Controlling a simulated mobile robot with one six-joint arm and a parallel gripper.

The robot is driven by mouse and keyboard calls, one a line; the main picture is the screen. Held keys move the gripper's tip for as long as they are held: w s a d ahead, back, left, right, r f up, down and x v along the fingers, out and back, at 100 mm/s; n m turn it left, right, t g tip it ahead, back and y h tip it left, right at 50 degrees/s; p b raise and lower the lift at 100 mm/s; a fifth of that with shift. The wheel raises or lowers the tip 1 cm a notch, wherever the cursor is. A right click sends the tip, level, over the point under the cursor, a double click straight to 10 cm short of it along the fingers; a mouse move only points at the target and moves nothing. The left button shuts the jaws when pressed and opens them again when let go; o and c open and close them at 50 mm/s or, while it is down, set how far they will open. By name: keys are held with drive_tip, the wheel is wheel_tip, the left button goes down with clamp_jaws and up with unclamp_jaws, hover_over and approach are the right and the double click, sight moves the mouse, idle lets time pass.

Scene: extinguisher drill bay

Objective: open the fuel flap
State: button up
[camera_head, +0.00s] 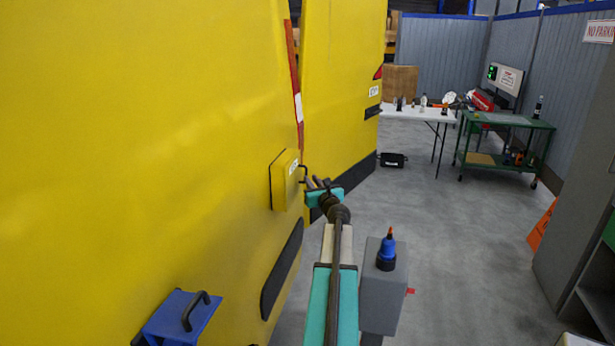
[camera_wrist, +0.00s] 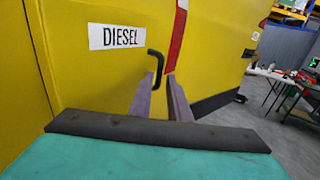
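The fuel flap (camera_head: 284,183) is a yellow raised panel on the side of the yellow vehicle. In the wrist view the flap (camera_wrist: 85,75) carries a white DIESEL label (camera_wrist: 116,36) and a black bent handle (camera_wrist: 158,65) near its right edge. My gripper (camera_head: 313,183) is at the flap's right side, by the handle. In the wrist view my gripper (camera_wrist: 161,82) has its two fingers apart, with the lower part of the handle between their tips; I cannot tell whether they touch it. The flap looks shut or nearly flush.
A blue box with a black handle (camera_head: 181,317) sticks out low on the vehicle. A grey post with a blue-and-orange top (camera_head: 386,252) stands right of my arm.

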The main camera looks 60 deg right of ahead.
sight(298, 180)
drive_tip(key=shift+p+x, duration=0.45)
drive_tip(key=shift+x, duration=1.85)
clamp_jaws()
